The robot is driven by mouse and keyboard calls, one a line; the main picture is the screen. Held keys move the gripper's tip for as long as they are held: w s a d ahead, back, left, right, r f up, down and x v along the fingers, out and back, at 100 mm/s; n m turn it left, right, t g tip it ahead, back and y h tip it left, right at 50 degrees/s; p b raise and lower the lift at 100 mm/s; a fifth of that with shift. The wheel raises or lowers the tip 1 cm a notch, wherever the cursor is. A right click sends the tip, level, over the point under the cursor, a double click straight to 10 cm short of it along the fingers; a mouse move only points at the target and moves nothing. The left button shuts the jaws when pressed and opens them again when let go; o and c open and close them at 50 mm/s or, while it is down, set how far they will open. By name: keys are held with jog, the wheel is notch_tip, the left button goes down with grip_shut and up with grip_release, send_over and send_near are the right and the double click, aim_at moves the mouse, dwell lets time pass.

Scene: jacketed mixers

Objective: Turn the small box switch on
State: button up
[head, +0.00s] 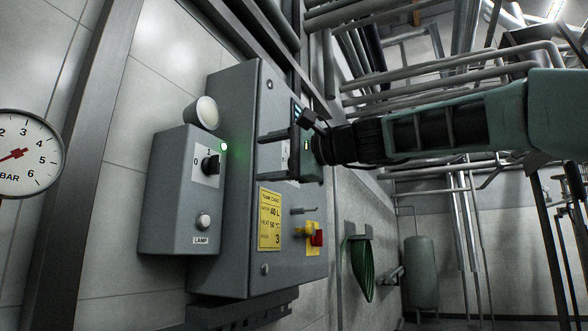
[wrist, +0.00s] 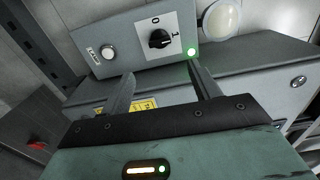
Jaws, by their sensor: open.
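The small grey box (head: 180,215) is mounted beside a larger grey cabinet. Its black rotary switch (head: 210,165) sits on a white plate marked 0 and 1, and also shows in the wrist view (wrist: 159,38). The knob's exact pointing direction is hard to tell. A green light (head: 224,147) beside the plate is lit. My gripper (head: 260,157) is open and empty, in front of the cabinet and to the right of the switch. In the wrist view its two fingers (wrist: 160,72) point toward the small box, with the knob beyond the tips and not touched.
The large cabinet (head: 285,90) has a yellow card (head: 269,219) and a red-and-yellow switch (head: 315,236). A round white lamp (head: 201,113) tops the small box, with a button (head: 202,221) low on its face. A pressure gauge (head: 20,150) is at left.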

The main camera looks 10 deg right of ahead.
jog(key=shift+b+v, duration=0.65)
jog(key=shift+v, duration=2.15)
jog(key=s+a+f+n+g+h+p, duration=0.1)
jog(key=s+a+f+n+g+h, duration=0.15)
jog(key=f, duration=0.75)
jog(key=s+a+f+n+g+h+p, duration=0.1)
jog(key=s+a+f+g+h+p, duration=0.15)
jog(key=f, duration=0.65)
jog(key=s+a+f+n+g+h+p, duration=0.1)
jog(key=s+a+f+n+g, duration=0.15)
jog(key=f, duration=0.75)
jog(key=s+d+f+n+g+h+p, duration=0.1)
jog(key=s+d+f+n+h, duration=0.2)
jog(key=s+f, duration=0.7)
jog(key=s+d+f+n+g+h+p, duration=0.2)
jog(key=s+d+f+n+h, duration=0.2)
jog(key=s+f, duration=0.7)
jog(key=d+n, duration=0.2)
jog(key=d, duration=0.1)
jog(key=shift+s+h, duration=0.3)
jog(key=shift+s, duration=0.1)
